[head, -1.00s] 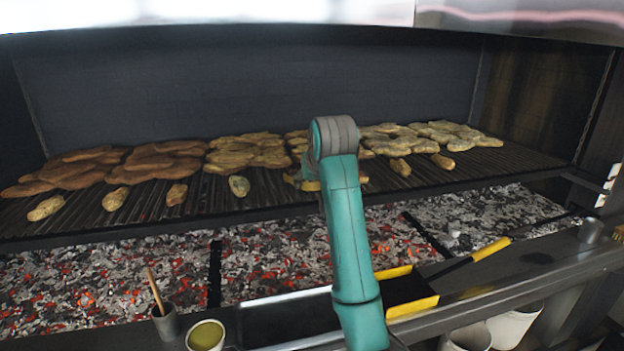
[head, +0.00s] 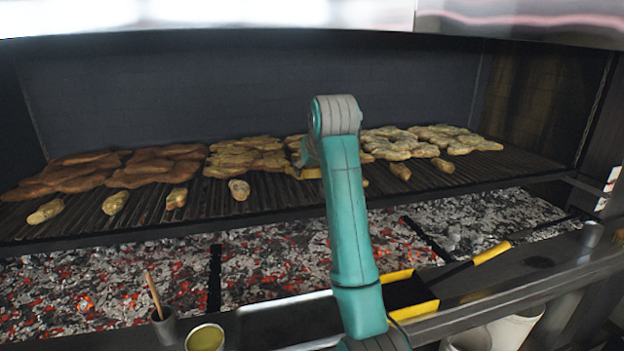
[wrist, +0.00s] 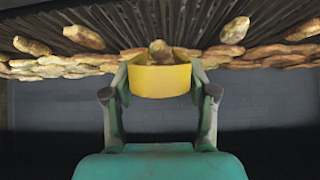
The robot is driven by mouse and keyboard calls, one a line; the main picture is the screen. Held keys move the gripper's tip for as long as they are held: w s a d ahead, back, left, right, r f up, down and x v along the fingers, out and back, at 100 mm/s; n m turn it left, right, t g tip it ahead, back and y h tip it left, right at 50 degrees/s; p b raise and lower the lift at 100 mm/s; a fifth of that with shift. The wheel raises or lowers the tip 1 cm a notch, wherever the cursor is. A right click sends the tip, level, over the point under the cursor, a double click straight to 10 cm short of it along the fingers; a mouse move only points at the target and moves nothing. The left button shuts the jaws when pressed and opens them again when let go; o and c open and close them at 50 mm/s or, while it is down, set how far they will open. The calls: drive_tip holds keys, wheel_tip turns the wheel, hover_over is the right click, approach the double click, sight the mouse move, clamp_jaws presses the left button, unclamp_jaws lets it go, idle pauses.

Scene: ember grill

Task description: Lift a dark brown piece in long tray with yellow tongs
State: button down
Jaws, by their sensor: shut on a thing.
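My gripper (wrist: 161,85) is shut on the yellow tongs (wrist: 162,80), whose curved bend faces the wrist camera. In the head view a bit of the yellow tongs (head: 304,173) shows left of my arm, at the grate; my gripper is hidden behind the arm there. A brown piece (wrist: 160,48) shows just beyond the tongs in the wrist view; I cannot tell whether they touch it. Dark brown pieces (head: 75,172) lie heaped at the left of the grate (head: 275,205). A long dark tray (head: 290,322) sits at the front ledge, partly behind my arm.
Paler pieces (head: 245,155) cover the grate's middle and right. Glowing embers (head: 290,265) lie below. A yellow-edged black pan (head: 415,308) with a yellow handle is on the ledge. A cup with a stick (head: 165,325) and a greenish pot (head: 205,338) stand at front left.

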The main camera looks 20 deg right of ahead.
wheel_tip(320, 180, up, 7)
idle(0.5)
